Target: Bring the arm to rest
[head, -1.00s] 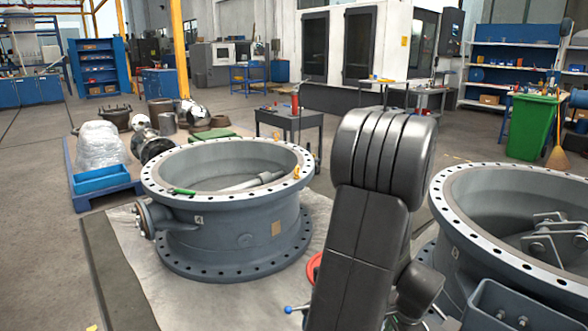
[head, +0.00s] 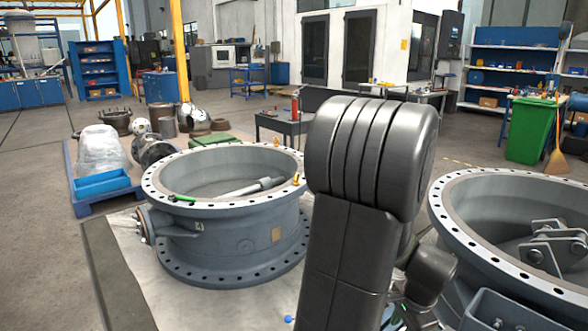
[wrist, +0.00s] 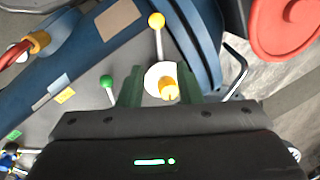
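My arm (head: 368,160) stands folded up in the middle of the head view, in front of the two valve bodies. My gripper (wrist: 160,88) shows in the wrist view with its two dark green fingers apart. A white disc with a yellow knob (wrist: 168,86) shows between the fingers; I see no finger closed on it. The gripper itself is hidden behind the arm in the head view.
A grey valve body (head: 237,245) stands on a pale sheet at left, and another (head: 500,265) at right. In the wrist view, a yellow-tipped lever (wrist: 157,28), a green-tipped lever (wrist: 108,84) and a red disc (wrist: 285,28) lie around the gripper.

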